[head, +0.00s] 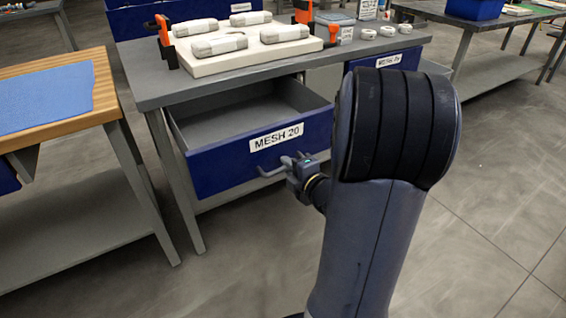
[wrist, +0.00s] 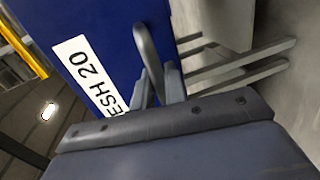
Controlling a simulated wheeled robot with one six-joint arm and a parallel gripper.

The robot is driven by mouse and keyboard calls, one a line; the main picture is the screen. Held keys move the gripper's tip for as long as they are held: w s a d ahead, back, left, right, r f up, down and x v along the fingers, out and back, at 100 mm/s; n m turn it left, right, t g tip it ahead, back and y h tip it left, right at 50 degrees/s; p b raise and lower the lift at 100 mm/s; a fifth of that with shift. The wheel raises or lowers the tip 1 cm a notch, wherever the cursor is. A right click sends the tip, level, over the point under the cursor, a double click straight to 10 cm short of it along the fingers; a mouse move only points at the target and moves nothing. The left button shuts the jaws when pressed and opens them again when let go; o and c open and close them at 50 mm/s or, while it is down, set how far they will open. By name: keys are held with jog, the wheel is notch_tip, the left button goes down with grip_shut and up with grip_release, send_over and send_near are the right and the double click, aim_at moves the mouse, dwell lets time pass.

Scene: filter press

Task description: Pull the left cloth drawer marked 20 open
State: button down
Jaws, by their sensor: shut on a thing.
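The left cloth drawer (head: 225,166) has a blue front with a white label reading MESH 20 (head: 276,137). It stands pulled out from under the grey bench top, and its empty-looking grey inside shows. Its grey bar handle (head: 268,172) is on the front below the label. My gripper (head: 297,162) is at the right part of this handle, shut on it. In the wrist view the handle (wrist: 148,50) runs down between my gripper's fingers (wrist: 160,85), beside the label (wrist: 90,72). My arm hides part of the bench to the right.
The grey bench (head: 150,88) carries a white plate (head: 240,60) with several wrapped rolls and orange clamps. A second drawer (head: 388,62) to the right is shut. A wooden-topped table (head: 105,90) with a blue cloth (head: 45,98) stands close on the left. Floor is clear at front and right.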

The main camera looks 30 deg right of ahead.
jog(key=shift+s, duration=0.35)
jog(key=c, duration=1.5)
grip_release()
jog(key=shift+c, duration=0.2)
jog(key=p+v, duration=0.2)
jog(key=v, duration=0.8)
jog(key=shift+s+p, duration=0.35)
jog(key=shift+w, duration=0.1)
jog(key=shift+b+x, duration=1.35)
jog(key=shift+x, duration=4)
jog(key=shift+d, duration=0.1)
